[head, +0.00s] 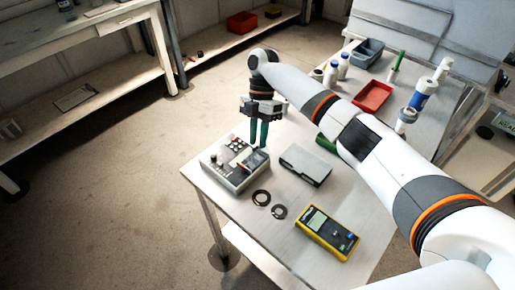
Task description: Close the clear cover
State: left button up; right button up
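A grey control box (232,170) with buttons and a dark panel sits at the near left corner of the white table. I cannot make out a separate clear cover on it; the view is too small to tell its state. My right gripper (258,146) points down with two green fingers just above the back right part of the box. The fingers are close together with at most a narrow gap, and nothing shows between them. Whether they touch the box is unclear. My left gripper is not in view.
On the table (285,236) are a grey case (306,164), two black rings (261,198), and a yellow meter (327,232). Farther back are a red tray (372,97), a blue-grey bin (367,52) and several bottles. My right arm spans above the table's right side.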

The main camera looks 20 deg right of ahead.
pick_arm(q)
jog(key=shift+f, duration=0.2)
pick_arm(e)
jog(key=v, duration=0.8)
jog(key=shift+r, duration=0.2)
jog(key=shift+f, duration=0.1)
